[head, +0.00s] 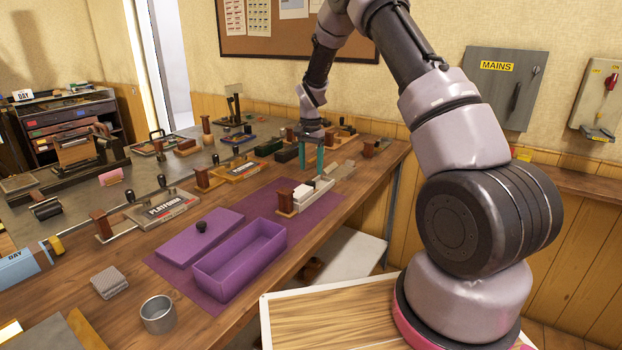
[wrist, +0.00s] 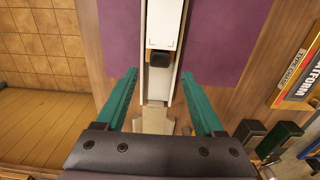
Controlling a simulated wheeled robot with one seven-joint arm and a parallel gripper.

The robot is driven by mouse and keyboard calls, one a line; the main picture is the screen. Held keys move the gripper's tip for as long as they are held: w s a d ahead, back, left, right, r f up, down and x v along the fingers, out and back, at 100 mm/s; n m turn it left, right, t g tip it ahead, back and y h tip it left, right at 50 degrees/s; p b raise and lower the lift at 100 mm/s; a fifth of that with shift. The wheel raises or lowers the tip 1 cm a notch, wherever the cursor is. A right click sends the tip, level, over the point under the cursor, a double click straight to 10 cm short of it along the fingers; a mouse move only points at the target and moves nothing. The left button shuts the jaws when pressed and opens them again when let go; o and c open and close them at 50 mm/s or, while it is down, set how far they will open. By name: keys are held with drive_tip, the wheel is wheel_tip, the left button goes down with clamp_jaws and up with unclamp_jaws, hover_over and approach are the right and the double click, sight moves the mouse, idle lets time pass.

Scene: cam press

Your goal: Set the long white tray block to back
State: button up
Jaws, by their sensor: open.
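The long white tray (head: 318,198) lies on the right part of a purple mat, with a white block (head: 303,193) in its channel. In the wrist view the tray's two rails (wrist: 176,88) run up the picture, and the white block (wrist: 165,22) fills the channel at the top. A dark square-topped piece (wrist: 160,60) sits just below the block. My gripper (head: 313,175) points down over the tray's far part. Its two teal fingers (wrist: 160,72) are open, one on either side of the tray, with nothing held. Whether they touch the tray cannot be told.
A brown upright piece (head: 285,201) stands at the tray's near end. A purple box (head: 240,260) and its knobbed lid (head: 200,237) lie on the mat (head: 268,200). A metal mug (head: 158,313) stands nearer.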

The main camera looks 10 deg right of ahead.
sight(311, 181)
wheel_tip(311, 181, down, 5)
drive_tip(key=shift+f, duration=0.1)
idle(0.3)
clamp_jaws()
idle(1.3)
